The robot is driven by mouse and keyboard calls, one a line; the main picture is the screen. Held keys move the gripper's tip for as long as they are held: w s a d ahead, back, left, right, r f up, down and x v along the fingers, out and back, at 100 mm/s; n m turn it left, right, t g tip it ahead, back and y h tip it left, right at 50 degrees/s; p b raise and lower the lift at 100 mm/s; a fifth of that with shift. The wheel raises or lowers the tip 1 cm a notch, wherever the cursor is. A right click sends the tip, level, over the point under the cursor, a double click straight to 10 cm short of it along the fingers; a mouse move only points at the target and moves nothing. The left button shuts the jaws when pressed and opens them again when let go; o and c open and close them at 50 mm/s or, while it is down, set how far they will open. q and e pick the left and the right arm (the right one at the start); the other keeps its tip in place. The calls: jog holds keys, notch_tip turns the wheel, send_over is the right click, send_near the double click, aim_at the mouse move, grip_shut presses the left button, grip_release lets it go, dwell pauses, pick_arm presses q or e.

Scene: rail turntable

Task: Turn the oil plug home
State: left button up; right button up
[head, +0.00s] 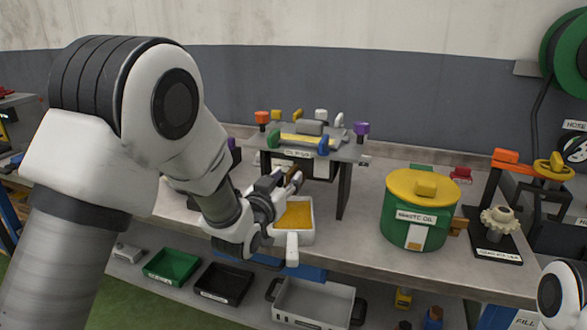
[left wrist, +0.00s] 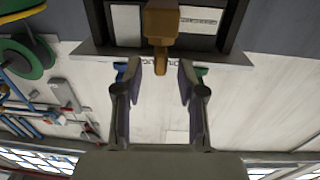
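My left gripper (head: 284,186) is in front of the grey raised stand (head: 342,150), above a white tray of yellow stuff (head: 293,214). In the left wrist view the left gripper (left wrist: 160,72) is open, with its two fingers spread. A brown-orange plug-like piece (left wrist: 160,24), which I take for the oil plug, shows ahead with its narrow end between the fingertips. Clear gaps show on both sides, so it is not gripped. How it sits in its seat cannot be told. My right gripper is out of view.
A green drum with a yellow lid (head: 424,186) stands right on the bench, beside a post with a pale gear (head: 498,222). Coloured knobs and parts top the stand. Green (head: 172,267), black and grey bins (head: 311,294) sit below. Bare bench lies between stand and drum.

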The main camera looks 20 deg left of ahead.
aim_at(288, 178)
pick_arm(q)
jog(key=w, duration=0.4)
jog(key=shift+w+d+f, duration=0.2)
jog(key=shift+w+f, duration=0.1)
jog(key=shift+f, duration=0.05)
jog(key=shift+s+r, duration=0.15)
jog(key=shift+c, duration=0.6)
grip_shut()
